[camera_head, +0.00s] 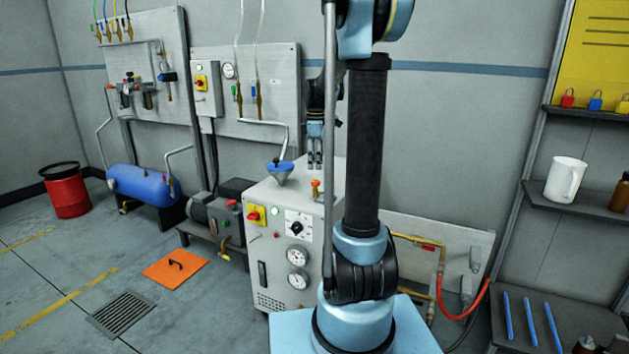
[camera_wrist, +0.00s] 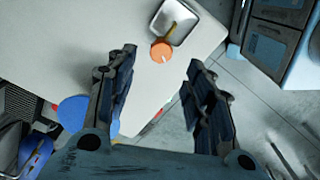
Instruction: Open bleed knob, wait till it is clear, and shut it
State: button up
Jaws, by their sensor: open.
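An orange knob (camera_head: 316,184), which looks like the bleed knob, stands on top of the pale machine cabinet (camera_head: 262,216). In the wrist view the knob (camera_wrist: 161,52) lies ahead of the fingertips, beside a small metal tray (camera_wrist: 176,20) with a thin brass-coloured stem reaching over it. My gripper (camera_head: 314,158) points down above the cabinet top, behind the knob in the head view. In the wrist view my gripper (camera_wrist: 160,68) has its fingers wide apart with nothing between them. Any fluid in the tray is too small to make out.
A blue funnel (camera_head: 280,168) stands on the cabinet top, left of the knob. The cabinet front has a yellow-backed red switch (camera_head: 253,215) and gauges (camera_head: 296,256).

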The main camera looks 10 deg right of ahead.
aim_at(315, 180)
notch_tip(315, 180, down, 7)
jog(key=shift+f, duration=0.15)
dwell(0.4)
jog(key=c, duration=1.1)
